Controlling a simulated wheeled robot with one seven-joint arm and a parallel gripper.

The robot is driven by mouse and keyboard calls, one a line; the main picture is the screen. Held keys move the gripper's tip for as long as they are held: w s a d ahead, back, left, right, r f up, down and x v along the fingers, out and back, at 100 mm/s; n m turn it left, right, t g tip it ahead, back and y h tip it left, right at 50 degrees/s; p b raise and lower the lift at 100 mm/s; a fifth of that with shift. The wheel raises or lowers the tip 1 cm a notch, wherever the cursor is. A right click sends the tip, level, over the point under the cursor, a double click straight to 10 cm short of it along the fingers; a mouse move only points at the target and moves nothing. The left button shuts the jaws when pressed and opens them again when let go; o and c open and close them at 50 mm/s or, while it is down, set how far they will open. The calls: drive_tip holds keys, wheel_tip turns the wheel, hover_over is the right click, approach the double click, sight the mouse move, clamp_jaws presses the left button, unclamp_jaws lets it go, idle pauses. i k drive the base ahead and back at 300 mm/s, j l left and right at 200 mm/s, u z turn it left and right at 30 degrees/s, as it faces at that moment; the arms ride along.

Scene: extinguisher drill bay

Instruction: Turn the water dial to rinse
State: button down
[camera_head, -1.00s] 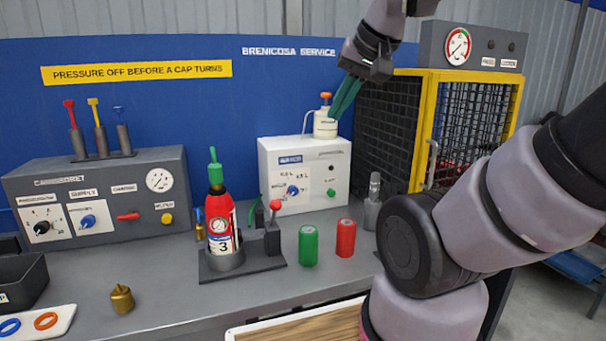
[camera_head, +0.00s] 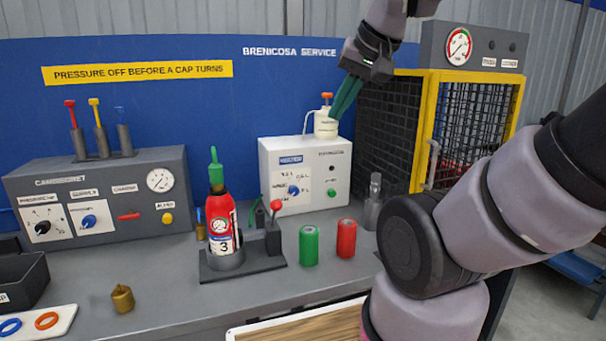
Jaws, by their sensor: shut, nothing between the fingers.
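A white box (camera_head: 330,165) stands at the back of the bench, with a small blue dial (camera_head: 293,190) on a printed plate on its front. The lettering around this dial is too small to read surely, so its setting is unclear. A green button (camera_head: 331,193) is to the dial's right. My gripper (camera_head: 336,115) hangs above the box's right part, its green fingers together and pointing down-left. It is empty, beside a white bottle (camera_head: 325,124) with an orange top on the box. I cannot tell whether the fingers touch the bottle. The gripper is apart from the dial.
A grey panel (camera_head: 100,165) at left has another blue dial (camera_head: 89,221) under a SUPPLY label. A red extinguisher (camera_head: 220,215) stands in a holder left of the box. Green (camera_head: 309,246) and red (camera_head: 346,239) cylinders stand in front. A yellow-framed cage (camera_head: 428,130) is close on the right.

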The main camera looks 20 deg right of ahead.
sight(294, 191)
drive_tip(key=j+z, duration=0.35)
drive_tip(key=j, duration=0.2)
drive_tip(key=j+z, duration=0.35)
drive_tip(key=j, duration=0.25)
